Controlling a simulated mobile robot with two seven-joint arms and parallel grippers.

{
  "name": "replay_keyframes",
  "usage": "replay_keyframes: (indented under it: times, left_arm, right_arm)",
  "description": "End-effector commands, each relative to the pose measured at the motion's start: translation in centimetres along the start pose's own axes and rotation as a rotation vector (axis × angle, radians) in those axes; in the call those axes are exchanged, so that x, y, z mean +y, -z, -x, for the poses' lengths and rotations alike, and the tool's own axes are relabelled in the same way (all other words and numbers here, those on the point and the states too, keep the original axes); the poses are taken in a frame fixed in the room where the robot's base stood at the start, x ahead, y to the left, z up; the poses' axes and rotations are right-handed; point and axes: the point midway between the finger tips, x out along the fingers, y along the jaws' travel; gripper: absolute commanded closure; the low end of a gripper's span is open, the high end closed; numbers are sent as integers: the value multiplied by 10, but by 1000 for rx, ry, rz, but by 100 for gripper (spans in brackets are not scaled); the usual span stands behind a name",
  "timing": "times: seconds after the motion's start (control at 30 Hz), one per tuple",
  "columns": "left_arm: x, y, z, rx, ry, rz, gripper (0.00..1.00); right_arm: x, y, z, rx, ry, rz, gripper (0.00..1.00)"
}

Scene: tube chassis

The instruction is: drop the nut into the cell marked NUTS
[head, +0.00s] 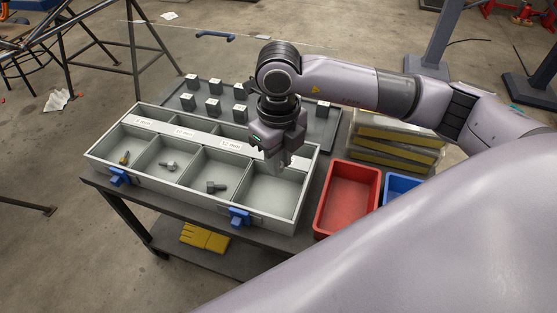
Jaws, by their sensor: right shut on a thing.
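A grey sorting box (190,190) with several open cells stands on the dark table. Its front row holds a brass-coloured bolt (124,157) in the left cell and a grey bolt (170,166) and a darker bolt (216,186) in the middle cells. The front right cell (272,192) looks empty. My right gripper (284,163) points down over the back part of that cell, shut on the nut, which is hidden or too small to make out. The gripper covers any label there; NUTS cannot be read. My left gripper is out of view.
Blue clamps (240,217) sit on the box's front wall. A red bin (348,198) and a blue bin (400,187) stand to its right. A dark tray (180,103) with several small labelled blocks lies behind.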

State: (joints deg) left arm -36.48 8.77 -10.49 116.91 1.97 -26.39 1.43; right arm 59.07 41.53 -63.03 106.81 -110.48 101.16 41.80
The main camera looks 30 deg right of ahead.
Motion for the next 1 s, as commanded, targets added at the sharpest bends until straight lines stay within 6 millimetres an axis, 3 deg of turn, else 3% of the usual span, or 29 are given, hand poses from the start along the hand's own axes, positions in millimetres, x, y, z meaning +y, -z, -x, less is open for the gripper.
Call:
replay_keyframes:
  times: [0.33, 0.67, 0.8, 1.0]
  left_arm:
    - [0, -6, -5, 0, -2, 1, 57]
    - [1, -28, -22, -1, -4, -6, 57]
    - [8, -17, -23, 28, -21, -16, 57]
    - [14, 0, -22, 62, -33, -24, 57]
  right_arm:
    - [0, 0, -12, 0, 0, -79, 100]
    - [0, 0, -50, 0, 0, -77, 100]
    - [0, 0, -62, 0, -1, -76, 100]
    - [0, 0, -63, -1, -1, -76, 100]
